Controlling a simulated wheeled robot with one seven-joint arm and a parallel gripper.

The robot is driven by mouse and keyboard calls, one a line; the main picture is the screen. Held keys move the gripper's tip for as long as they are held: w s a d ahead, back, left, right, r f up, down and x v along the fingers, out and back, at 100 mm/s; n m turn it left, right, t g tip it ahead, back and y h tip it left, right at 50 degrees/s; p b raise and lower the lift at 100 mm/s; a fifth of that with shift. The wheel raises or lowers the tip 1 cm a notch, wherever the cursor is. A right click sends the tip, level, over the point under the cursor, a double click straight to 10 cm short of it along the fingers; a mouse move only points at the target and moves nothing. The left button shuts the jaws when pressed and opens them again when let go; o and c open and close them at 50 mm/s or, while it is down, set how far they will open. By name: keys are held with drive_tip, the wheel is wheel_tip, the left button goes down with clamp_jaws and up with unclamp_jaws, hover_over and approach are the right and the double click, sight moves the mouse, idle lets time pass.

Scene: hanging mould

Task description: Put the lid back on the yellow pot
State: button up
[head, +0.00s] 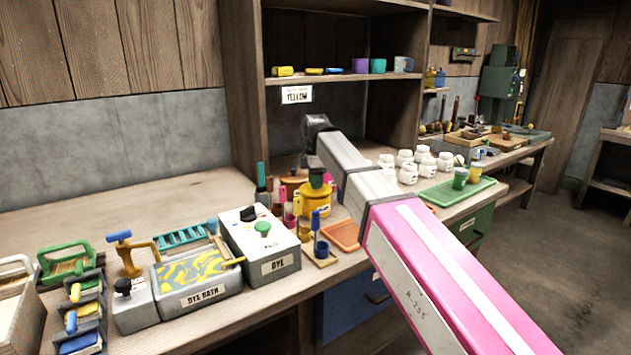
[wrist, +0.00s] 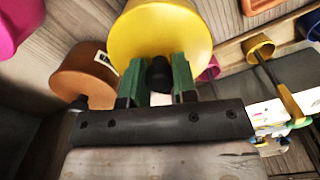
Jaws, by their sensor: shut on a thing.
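The yellow pot (head: 316,208) stands on the bench beyond the white dye box, with a label on its front. My gripper (head: 317,180) is low over it. In the wrist view, my gripper's green fingers (wrist: 159,75) are shut on a black knob (wrist: 159,74). A round yellow top, which looks like the yellow lid (wrist: 160,32), lies right behind the knob. I cannot tell whether the lid touches the pot's rim, as the fingers and the small size hide the join.
A brown pot (wrist: 85,78) stands close beside the yellow one; it also shows in the head view (head: 291,184). Pink cups (head: 290,220) and a blue-handled tool (head: 316,220) stand in front. White jars (head: 408,172) and a green tray (head: 455,191) lie to the right.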

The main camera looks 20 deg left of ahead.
drive_tip(key=shift+f, duration=0.1)
idle(0.7)
drive_tip(key=o, duration=1.5)
drive_tip(key=shift+r, duration=3.5)
clamp_jaws()
drive_tip(key=shift+f, duration=2.55)
